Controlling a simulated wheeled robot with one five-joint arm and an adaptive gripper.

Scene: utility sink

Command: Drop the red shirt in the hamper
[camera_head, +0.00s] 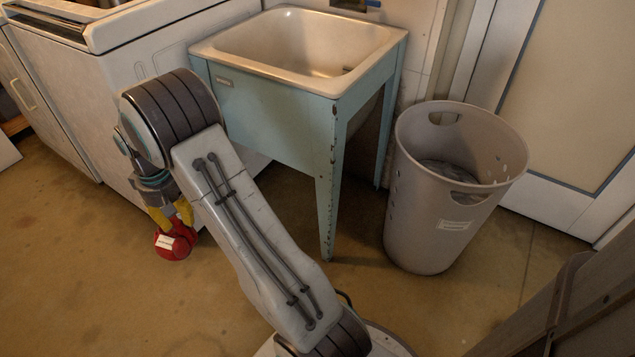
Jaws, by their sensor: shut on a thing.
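My gripper (172,220), with yellow fingers, hangs down at the left, in front of the white machine. It is shut on the red shirt (177,247), which shows as a small rounded red bundle with a white patch. The shirt is low, near the floor; I cannot tell whether it touches it. The hamper (425,225) is a tall grey-beige bin with cut-out handles and a pale label, upright on the floor at the right. Its top is open and some dark grey cloth (447,170) lies inside. The gripper and shirt are well left of the hamper.
A light-blue utility sink (270,120) on legs stands between my gripper and the hamper. White machines (60,85) line the left. A door (565,100) is behind the hamper. A brown slatted object (570,315) is at lower right. The left foreground floor is clear.

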